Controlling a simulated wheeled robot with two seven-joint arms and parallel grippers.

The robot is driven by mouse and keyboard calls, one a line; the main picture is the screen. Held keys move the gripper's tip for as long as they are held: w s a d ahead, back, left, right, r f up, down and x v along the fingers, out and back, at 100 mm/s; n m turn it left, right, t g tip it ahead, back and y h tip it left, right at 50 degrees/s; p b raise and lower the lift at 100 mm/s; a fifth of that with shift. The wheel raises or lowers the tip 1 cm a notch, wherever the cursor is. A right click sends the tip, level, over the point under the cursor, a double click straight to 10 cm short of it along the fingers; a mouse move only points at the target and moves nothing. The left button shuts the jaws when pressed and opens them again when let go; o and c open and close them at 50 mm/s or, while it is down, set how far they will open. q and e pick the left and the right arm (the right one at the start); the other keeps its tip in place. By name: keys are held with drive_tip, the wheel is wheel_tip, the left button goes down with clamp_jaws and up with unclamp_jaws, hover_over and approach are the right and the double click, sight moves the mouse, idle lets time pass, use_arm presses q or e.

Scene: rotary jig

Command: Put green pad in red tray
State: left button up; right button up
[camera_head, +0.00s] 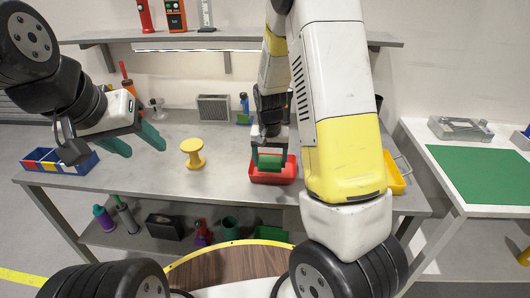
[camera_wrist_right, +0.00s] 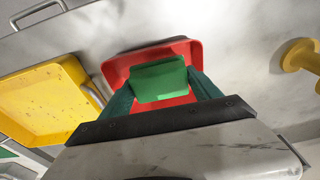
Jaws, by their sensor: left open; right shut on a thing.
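The green pad (camera_wrist_right: 159,80) is held between the fingertips of my right gripper (camera_wrist_right: 163,92) in the right wrist view. It also shows in the head view (camera_head: 270,161), over the red tray (camera_head: 272,178). In the wrist view the red tray (camera_wrist_right: 192,47) lies behind the pad, and its rim shows around it. I cannot tell whether the pad touches the tray floor. My left gripper (camera_head: 140,143) is open and empty above the left part of the table.
A yellow spool (camera_head: 193,153) stands left of the red tray on the grey table (camera_head: 225,178). A yellow tray (camera_head: 396,178) is at the right, partly behind my right arm. A blue divided bin (camera_head: 60,160) sits at the left end. A shelf (camera_head: 240,40) runs along the back.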

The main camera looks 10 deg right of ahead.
sight(273, 165)
drive_tip(key=shift+w+d+f, duration=0.1)
drive_tip(key=shift+w+d, duration=0.6)
drive_tip(key=shift+w, duration=0.15)
drive_tip(key=shift+w+d+f, duration=0.15)
drive_tip(key=shift+f, duration=1.6)
drive_tip(key=o, duration=1.3)
drive_tip(key=shift+f, duration=0.15)
